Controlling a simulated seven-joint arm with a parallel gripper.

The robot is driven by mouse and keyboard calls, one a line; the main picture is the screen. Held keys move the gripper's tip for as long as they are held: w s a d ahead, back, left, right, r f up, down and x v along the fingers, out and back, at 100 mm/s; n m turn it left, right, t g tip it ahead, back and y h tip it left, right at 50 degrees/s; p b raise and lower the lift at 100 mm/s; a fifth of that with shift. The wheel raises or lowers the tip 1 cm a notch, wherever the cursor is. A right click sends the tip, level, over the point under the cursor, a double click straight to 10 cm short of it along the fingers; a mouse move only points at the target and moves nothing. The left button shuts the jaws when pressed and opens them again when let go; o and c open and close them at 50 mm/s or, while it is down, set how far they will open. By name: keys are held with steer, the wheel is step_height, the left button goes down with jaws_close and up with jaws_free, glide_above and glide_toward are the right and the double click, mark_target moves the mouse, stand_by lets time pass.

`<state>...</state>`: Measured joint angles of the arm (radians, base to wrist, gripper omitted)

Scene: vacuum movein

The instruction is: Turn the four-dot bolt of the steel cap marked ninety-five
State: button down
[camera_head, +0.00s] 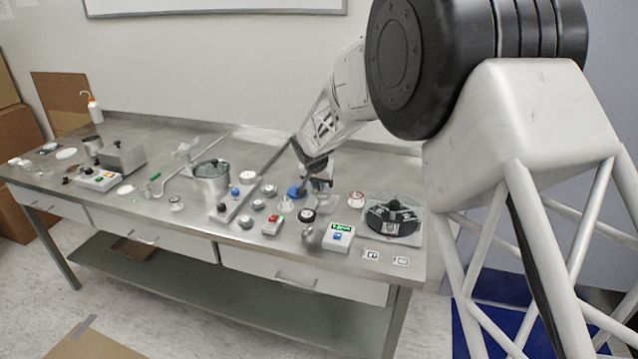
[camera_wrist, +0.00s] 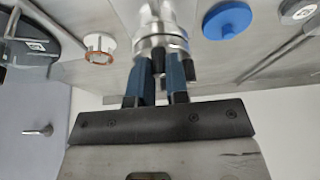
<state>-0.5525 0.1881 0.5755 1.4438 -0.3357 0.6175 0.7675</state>
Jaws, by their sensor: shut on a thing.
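My gripper (camera_head: 318,180) is low over the right half of the bench, beside a blue disc (camera_head: 296,192). In the wrist view my gripper's blue fingers (camera_wrist: 160,72) are shut on a steel cylindrical piece (camera_wrist: 160,22). Black parts show between and beside the fingers, and the contact is partly hidden. A grey cap with a small label (camera_wrist: 299,11) is at the upper right of the wrist view, past the blue disc (camera_wrist: 228,19). Several round caps stand on the bench, among them a steel one (camera_head: 258,204). I cannot read the ninety-five mark or make out the four-dot bolt.
A black round device (camera_head: 393,216) sits at the bench's right end. A white part with a copper ring (camera_wrist: 98,48) is left of the fingers.

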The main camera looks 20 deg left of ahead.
steer(key=shift+n, duration=0.5)
steer(key=c, duration=1.4)
jaws_free()
steer(key=v, duration=0.7)
steer(key=shift+s+r, duration=0.2)
steer(key=shift+r, duration=0.15)
steer(key=shift+o, duration=0.3)
steer(key=shift+d, duration=0.15)
